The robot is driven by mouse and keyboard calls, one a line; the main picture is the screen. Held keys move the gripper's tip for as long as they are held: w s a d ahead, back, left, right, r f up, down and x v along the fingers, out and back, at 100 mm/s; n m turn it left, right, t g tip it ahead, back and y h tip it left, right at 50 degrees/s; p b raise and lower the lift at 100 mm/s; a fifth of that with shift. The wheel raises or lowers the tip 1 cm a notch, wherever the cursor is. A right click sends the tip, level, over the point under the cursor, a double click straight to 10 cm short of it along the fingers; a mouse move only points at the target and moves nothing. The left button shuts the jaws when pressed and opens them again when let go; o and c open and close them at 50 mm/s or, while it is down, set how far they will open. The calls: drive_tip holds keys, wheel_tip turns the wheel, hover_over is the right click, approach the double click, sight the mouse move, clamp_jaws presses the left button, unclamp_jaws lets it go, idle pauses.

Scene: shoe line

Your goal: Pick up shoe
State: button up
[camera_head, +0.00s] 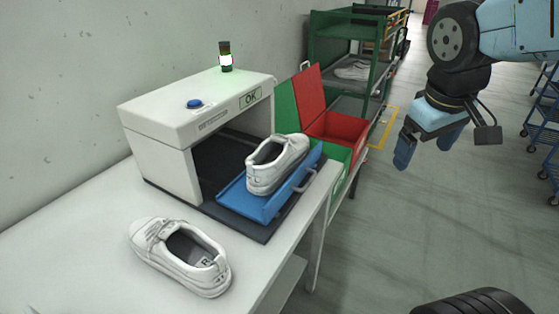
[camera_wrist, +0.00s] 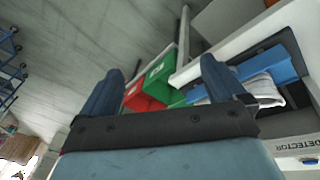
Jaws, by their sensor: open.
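A white shoe (camera_head: 277,164) rests on the blue tray (camera_head: 240,205) that sticks out of the white detector box. A second white shoe (camera_head: 181,257), marked R inside, lies on the white table to the left and nearer. My gripper (camera_head: 408,152) hangs in the air right of the table, apart from both shoes. In the wrist view my gripper (camera_wrist: 158,82) has its two blue fingers apart with nothing held between them. Part of a white shoe (camera_wrist: 265,89) shows there behind the right finger, which partly hides it.
The detector box (camera_head: 160,125) has an OK display and a lit green lamp (camera_head: 226,58). A red bin (camera_head: 338,127) and a green bin (camera_head: 288,108) stand beyond the table (camera_head: 80,245). A green shelf (camera_head: 342,60) is at the back. Blue carts (camera_head: 545,125) stand right; floor between is clear.

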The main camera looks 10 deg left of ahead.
drive_tip(key=w+a+f+n+h, duration=0.1)
drive_tip(key=a+n, duration=0.1)
drive_tip(key=w+a+f+n+h, duration=0.1)
drive_tip(key=a+n, duration=0.1)
drive_tip(key=a, duration=0.1)
drive_tip(key=w+a+f+n+g+h, duration=0.1)
drive_tip(key=a+f+n, duration=0.1)
drive_tip(key=n, duration=0.1)
drive_tip(key=shift+w+a, duration=0.25)
drive_tip(key=shift+a, duration=0.15)
drive_tip(key=n+t+h, duration=0.2)
drive_tip(key=n+t, duration=0.8)
drive_tip(key=n, duration=0.8)
approach(250, 177)
drive_tip(key=x, duration=0.7)
drive_tip(key=shift+w+f, duration=0.15)
drive_tip(key=shift+w, duration=0.1)
drive_tip(key=shift+r+x, duration=0.15)
drive_tip(key=shift+x, duration=1.35)
drive_tip(key=shift+r+x, duration=0.2)
drive_tip(key=shift+x, duration=1.3)
drive_tip(key=shift+d, duration=0.15)
drive_tip(key=c, duration=1.7)
